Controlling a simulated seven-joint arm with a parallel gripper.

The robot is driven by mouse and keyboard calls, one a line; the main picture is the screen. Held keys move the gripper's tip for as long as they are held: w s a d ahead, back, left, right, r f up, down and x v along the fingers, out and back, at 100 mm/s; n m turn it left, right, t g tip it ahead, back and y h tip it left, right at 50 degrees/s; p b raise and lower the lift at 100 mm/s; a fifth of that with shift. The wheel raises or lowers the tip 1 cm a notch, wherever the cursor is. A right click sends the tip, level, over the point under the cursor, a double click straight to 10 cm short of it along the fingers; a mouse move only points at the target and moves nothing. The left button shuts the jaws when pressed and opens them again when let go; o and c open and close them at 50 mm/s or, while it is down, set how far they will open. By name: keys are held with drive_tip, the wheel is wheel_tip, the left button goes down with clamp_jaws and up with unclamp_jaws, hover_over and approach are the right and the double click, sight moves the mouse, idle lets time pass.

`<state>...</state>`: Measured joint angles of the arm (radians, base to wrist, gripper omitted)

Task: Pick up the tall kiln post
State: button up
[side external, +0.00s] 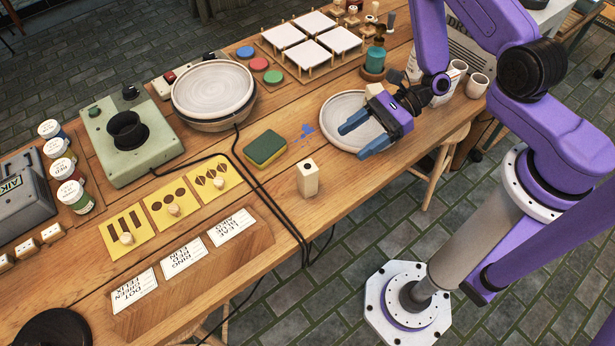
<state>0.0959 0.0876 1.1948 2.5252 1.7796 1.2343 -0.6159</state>
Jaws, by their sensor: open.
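A cream, square-sided post (308,178) with a dark hole in its top stands upright near the front edge of the wooden table; it looks like the tall kiln post. My gripper (361,135) is open, with its two blue fingers apart and nothing visible between them. It is above and to the right of the post, over the front part of a pale round plate (336,107). The fingers point left and are apart from the post. The gripper hides part of the plate.
A green and yellow sponge (265,148) lies left of the post. Black cables (262,195) cross the table just left of it. Yellow pattern cards (171,205) lie farther left.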

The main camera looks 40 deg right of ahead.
approach(300, 178)
drive_tip(key=x, duration=0.4)
drive_tip(key=shift+s+a+f, duration=0.15)
drive_tip(key=shift+s+a, duration=0.05)
drive_tip(key=shift+a, duration=0.05)
drive_tip(key=shift+w+x, duration=0.1)
drive_tip(key=shift+x, duration=1.25)
drive_tip(key=shift+w+x, duration=0.15)
drive_tip(key=shift+x, duration=1.2)
drive_tip(key=shift+d, duration=0.1)
drive_tip(key=c, duration=1.2)
